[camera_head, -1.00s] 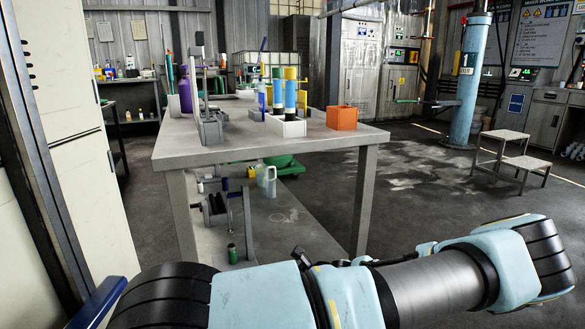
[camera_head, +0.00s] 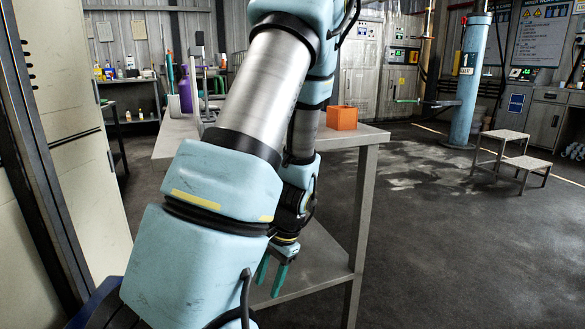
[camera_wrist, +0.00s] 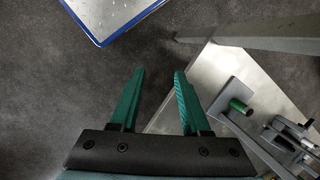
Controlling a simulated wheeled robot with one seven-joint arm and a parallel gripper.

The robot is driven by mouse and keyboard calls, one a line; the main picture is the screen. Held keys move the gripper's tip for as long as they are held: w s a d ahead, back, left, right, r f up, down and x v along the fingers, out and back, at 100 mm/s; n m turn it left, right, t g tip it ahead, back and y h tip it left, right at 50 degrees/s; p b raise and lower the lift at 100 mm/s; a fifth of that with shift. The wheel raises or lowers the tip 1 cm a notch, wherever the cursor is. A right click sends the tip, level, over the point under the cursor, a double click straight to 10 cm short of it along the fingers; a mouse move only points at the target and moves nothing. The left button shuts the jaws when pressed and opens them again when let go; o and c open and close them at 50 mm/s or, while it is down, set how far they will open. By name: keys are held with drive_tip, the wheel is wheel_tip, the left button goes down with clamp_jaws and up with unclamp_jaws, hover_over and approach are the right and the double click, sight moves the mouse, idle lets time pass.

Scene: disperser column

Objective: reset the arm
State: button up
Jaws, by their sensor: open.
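My arm rises across the middle of the head view, bent over at the top, with its end hanging down in front of the workbench (camera_head: 352,143). My gripper (camera_head: 272,275) points downward in front of the bench's lower shelf (camera_head: 330,260). In the wrist view my gripper (camera_wrist: 158,75) shows two green fingers spread apart with nothing between them. Dark floor lies below the fingers. The arm hides the middle of the bench top.
An orange box (camera_head: 342,118) stands on the bench. A grey device with a green cylinder (camera_wrist: 239,106) is on the shelf, right of my fingers. A blue-edged white panel (camera_wrist: 105,15) is at the top. A step stool (camera_head: 505,145) stands right; open floor lies between.

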wheel_tip(320, 180, up, 38)
drive_tip(key=s+a+n+t+h+p, duration=0.1)
drive_tip(key=n+p, duration=0.5)
drive_tip(key=p, duration=1.8)
drive_tip(key=shift+s+f+n+t+h+p, duration=0.15)
drive_tip(key=shift+s+n+t+h+p, duration=0.2)
drive_tip(key=shift+s+t+h, duration=0.55)
drive_tip(key=shift+w+g, duration=0.1)
drive_tip(key=shift+g, duration=0.2)
